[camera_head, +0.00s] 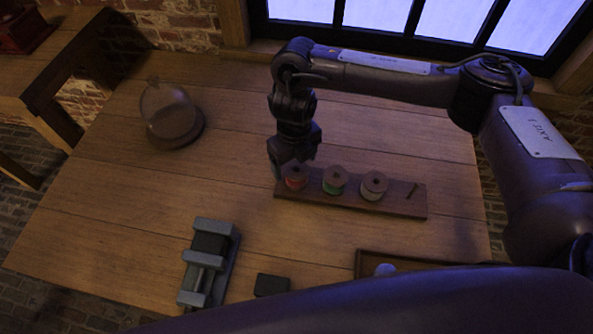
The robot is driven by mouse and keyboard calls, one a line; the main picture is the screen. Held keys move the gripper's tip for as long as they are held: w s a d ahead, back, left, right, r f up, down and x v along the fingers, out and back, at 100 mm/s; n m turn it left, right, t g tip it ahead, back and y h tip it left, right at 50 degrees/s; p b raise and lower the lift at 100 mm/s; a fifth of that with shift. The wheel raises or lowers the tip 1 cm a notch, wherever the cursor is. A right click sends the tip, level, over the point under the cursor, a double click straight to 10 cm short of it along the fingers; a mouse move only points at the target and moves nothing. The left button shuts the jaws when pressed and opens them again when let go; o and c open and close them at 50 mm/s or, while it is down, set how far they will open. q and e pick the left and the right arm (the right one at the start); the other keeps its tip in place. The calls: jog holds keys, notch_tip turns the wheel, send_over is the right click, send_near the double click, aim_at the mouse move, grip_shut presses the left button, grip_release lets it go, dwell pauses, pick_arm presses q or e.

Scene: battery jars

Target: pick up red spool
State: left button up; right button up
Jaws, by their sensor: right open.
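The red spool (294,180) stands at the left end of a wooden rack (345,206) on the table. Its top is brown and its red winding shows below. My right gripper (284,172) comes down from above and behind at the red spool, with its fingers close to the spool's left and back side. The fingers are dark and small here, and whether they touch the spool cannot be told. My right gripper is open. My left gripper is not in view; a dark arm link of mine crosses the bottom.
A green spool (335,180), a pale spool (373,186) and a bare peg (412,191) share the rack. A glass dome (168,108) stands at the back left. A grey vise-like device (208,262), a small dark block (271,286) and a tray (400,259) are nearer. The table's left middle is clear.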

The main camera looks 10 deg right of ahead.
aim_at(297, 172)
jog(key=f, duration=0.4)
jog(key=shift+d+f+b, duration=0.25)
jog(key=shift+f+b, duration=0.1)
jog(key=shift+b, duration=0.05)
jog(key=shift+f, duration=0.15)
jog(key=c, duration=0.6)
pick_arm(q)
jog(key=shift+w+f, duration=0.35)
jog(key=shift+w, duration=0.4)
pick_arm(e)
jog(key=c, duration=0.5)
jog(key=shift+c, duration=0.2)
